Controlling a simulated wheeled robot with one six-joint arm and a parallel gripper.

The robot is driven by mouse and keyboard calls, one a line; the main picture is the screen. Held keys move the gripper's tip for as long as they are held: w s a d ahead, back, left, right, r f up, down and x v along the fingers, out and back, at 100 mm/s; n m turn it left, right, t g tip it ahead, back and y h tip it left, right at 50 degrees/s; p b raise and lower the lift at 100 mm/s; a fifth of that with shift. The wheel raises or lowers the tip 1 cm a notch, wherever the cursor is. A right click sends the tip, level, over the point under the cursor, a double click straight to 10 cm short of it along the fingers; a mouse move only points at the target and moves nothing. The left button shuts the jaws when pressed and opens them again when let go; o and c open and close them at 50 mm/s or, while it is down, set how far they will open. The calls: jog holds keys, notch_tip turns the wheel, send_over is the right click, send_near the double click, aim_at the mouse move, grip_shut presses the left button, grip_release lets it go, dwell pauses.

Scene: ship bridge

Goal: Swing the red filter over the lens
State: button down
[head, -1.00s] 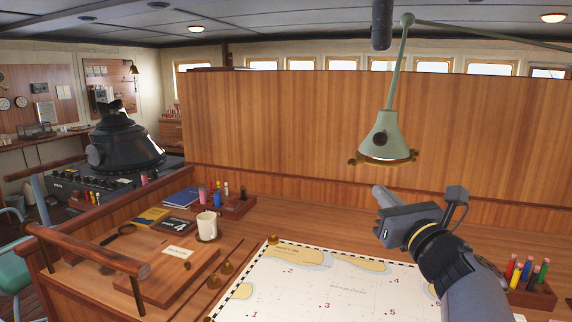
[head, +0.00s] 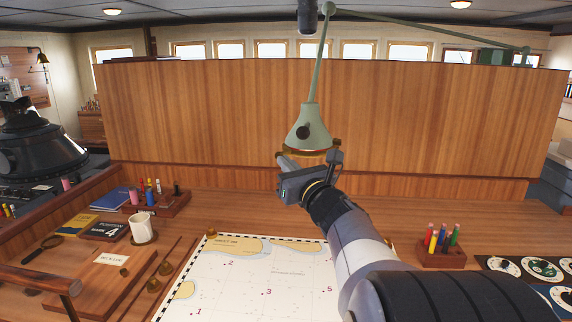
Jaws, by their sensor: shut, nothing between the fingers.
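The pale green lamp (head: 309,128) hangs from a jointed arm above the chart table. A brass or amber rim (head: 300,152) shows along the lamp's lower edge. I cannot make out a red filter or the lens; the lamp's underside faces down and my gripper covers part of the area by the rim. My gripper (head: 284,161) is shut and empty, just below the left part of the rim. I cannot tell whether it touches the rim.
A chart (head: 250,283) lies on the table below. A white mug (head: 142,228) and a pen rack (head: 158,202) stand left; a holder with coloured pencils (head: 441,250) stands right. A wooden partition (head: 210,115) rises behind the lamp.

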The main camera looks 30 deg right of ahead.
jog(key=w+b, duration=0.2)
jog(key=b, duration=0.2)
jog(key=shift+w+a+b, duration=0.15)
jog(key=shift+a+b, duration=0.05)
jog(key=shift+b, duration=0.2)
